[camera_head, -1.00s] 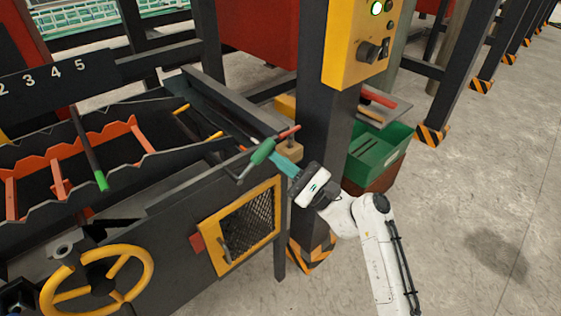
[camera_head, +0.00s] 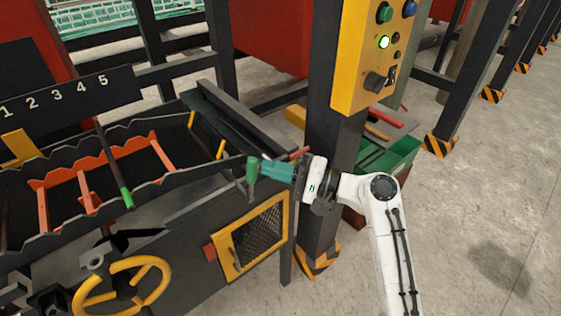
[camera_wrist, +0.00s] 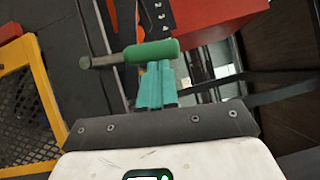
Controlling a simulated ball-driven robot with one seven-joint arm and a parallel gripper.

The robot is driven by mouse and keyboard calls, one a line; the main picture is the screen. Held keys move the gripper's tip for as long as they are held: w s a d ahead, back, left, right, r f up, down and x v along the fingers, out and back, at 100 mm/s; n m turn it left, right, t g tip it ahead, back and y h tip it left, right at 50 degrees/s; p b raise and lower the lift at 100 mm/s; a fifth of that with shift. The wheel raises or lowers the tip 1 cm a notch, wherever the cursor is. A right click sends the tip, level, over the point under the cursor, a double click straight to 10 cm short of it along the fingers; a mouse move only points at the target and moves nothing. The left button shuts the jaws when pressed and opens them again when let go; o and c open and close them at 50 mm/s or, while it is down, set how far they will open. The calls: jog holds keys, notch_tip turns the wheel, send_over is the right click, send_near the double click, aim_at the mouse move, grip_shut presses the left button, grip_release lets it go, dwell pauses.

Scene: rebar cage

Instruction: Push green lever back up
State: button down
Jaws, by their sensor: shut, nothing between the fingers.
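The green lever handle (camera_head: 252,172) stands nearly upright at the right end of the dark machine, on a short metal rod. My gripper (camera_head: 266,170) is shut, with its teal fingers pointing left against or very close to the handle's right side. In the wrist view the green handle (camera_wrist: 152,52) lies across the tips of my teal fingers (camera_wrist: 156,72), which are together and not around it. Whether the tips touch it is hard to tell. A dark bar with a green tip (camera_head: 127,198) stands farther left on the machine.
A black post with a yellow button box (camera_head: 372,50) rises just behind my gripper. A green bin (camera_head: 388,158) stands right of the post. A yellow-framed mesh door (camera_head: 255,238) is below the lever, with a yellow handwheel (camera_head: 122,290) to the left. Floor at right is open.

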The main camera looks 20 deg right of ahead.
aim_at(253, 176)
jog(key=shift+s+a+r+n+g+h+p, duration=0.25)
jog(key=shift+a+n+h+p, duration=0.1)
jog(key=shift+a+n+p, duration=0.35)
jog(key=shift+s+a+r+n+g+h+p, duration=0.2)
jog(key=shift+s+a+n+h+p, duration=0.1)
jog(key=shift+a+n+p, duration=0.45)
jog(key=shift+s+a+r+n+g+h+p, duration=0.15)
jog(key=shift+s+a+r+n+h+p, duration=0.15)
jog(key=shift+a+p, duration=0.45)
jog(key=shift+a+f, duration=0.1)
jog(key=shift+a, duration=0.2)
